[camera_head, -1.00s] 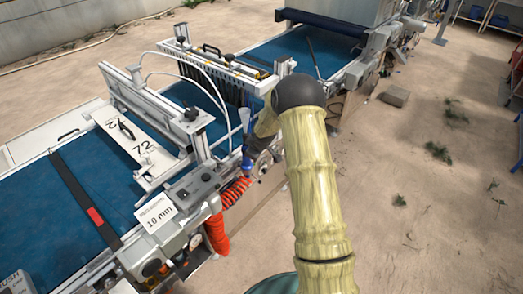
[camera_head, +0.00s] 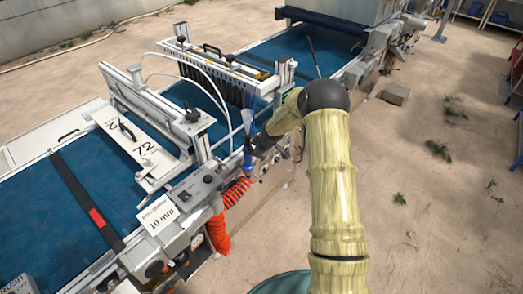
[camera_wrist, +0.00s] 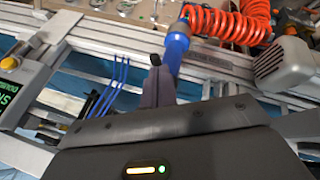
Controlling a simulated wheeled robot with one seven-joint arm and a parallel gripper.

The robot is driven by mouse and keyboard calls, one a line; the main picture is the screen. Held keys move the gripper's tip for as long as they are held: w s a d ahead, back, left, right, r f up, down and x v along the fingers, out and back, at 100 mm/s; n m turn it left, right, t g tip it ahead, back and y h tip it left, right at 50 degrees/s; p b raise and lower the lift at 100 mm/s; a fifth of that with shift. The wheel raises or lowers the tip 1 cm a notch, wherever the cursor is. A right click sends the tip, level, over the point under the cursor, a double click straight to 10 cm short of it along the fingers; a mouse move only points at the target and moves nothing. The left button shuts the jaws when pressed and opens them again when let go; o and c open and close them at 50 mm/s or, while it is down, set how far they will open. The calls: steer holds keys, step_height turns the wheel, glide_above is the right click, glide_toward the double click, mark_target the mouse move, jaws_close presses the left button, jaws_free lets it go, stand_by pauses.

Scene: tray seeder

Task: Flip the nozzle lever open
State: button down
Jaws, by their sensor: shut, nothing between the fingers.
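A blue air nozzle (camera_head: 247,148) hangs at the near side of the seeder, with an orange coiled hose (camera_head: 236,190) below it. In the wrist view the blue nozzle body (camera_wrist: 177,47) stands just right of my gripper's fingers and partly behind them, with the orange hose (camera_wrist: 230,22) running from its end. I cannot make out the lever as a separate part. My gripper (camera_wrist: 156,64) is shut and empty, its fingertips close beside the blue body. I cannot tell whether they touch it. In the head view my gripper (camera_head: 264,143) is dark and small beside the nozzle.
The seeder's metal rails (camera_wrist: 110,42) and blue belt (camera_head: 85,190) lie around the nozzle. A control box (camera_head: 198,186) and a white "10 mm" sign (camera_head: 158,212) stand left of the hose. Open sandy ground (camera_head: 420,200) lies to the right.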

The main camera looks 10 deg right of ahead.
steer(key=shift+a, duration=0.1)
steer(key=shift+w+a, duration=0.25)
steer(key=shift+a, duration=0.5)
steer(key=s+a+r+b, duration=0.1)
steer(key=s+r+b, duration=0.1)
steer(key=s+r, duration=0.5)
step_height(320, 180, up, 3)
steer(key=shift+s+r, duration=0.2)
steer(key=shift+s, duration=0.1)
steer(key=shift+s+a, duration=0.15)
steer(key=shift+a, duration=0.1)
